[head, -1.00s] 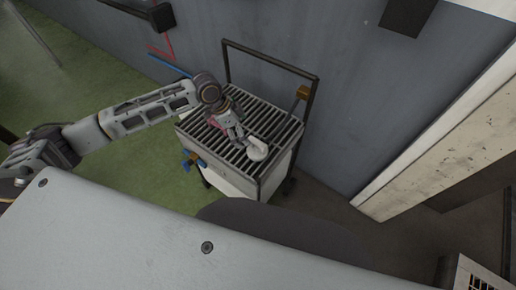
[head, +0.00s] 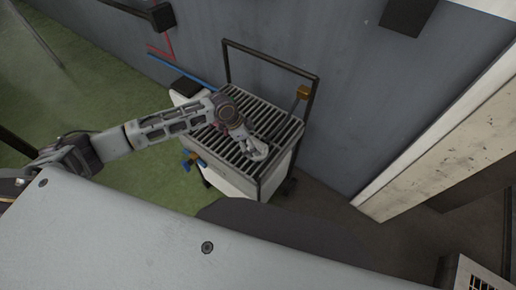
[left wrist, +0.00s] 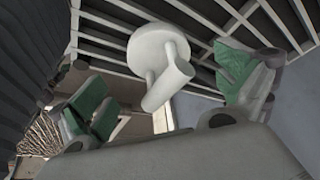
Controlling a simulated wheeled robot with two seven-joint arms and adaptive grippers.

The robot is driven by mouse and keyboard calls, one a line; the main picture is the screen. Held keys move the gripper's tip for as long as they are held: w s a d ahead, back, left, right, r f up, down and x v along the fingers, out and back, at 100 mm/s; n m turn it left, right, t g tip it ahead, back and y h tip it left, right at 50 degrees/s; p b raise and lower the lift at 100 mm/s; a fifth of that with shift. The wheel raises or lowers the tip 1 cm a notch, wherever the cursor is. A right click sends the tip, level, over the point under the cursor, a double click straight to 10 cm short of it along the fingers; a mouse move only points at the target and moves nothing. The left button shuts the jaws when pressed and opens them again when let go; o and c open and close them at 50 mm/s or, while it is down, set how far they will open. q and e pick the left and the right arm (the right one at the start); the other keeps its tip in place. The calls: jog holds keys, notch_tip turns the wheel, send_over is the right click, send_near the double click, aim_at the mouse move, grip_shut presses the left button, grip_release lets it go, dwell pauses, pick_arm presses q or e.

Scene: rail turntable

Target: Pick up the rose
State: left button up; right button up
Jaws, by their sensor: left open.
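The rose (left wrist: 160,55) is a pale grey-white piece with a round disc and a short tube. In the left wrist view it sits at the slatted rack, its tube pointing toward the camera. My left gripper (left wrist: 168,95) is open, with one green-padded finger on each side of the rose; I see gaps between pads and rose. In the head view my left gripper (head: 249,143) is low over the front right part of the cart's slatted top (head: 276,124), and it largely covers the rose. My right gripper is not in view.
The cart has a dark upright handle frame (head: 272,60) at its back and a small brass-coloured block (head: 303,92) at the right. A blue fitting (head: 192,159) is on its left front. A grey wall (head: 350,80) stands close behind.

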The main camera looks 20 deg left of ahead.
pick_arm(q)
jog(key=shift+d+f, duration=0.1)
dwell(0.3)
jog(key=shift+x, duration=2.55)
jog(key=c, duration=1.3)
jog(key=shift+w+r, duration=0.1)
jog(key=shift+r, duration=0.45)
jog(key=shift+c, duration=0.6)
notch_tip(320, 180, up, 9)
jog(key=shift+r, duration=0.1)
jog(key=shift+d+p, duration=0.2)
jog(key=shift+p, duration=0.1)
jog(key=shift+r, duration=0.15)
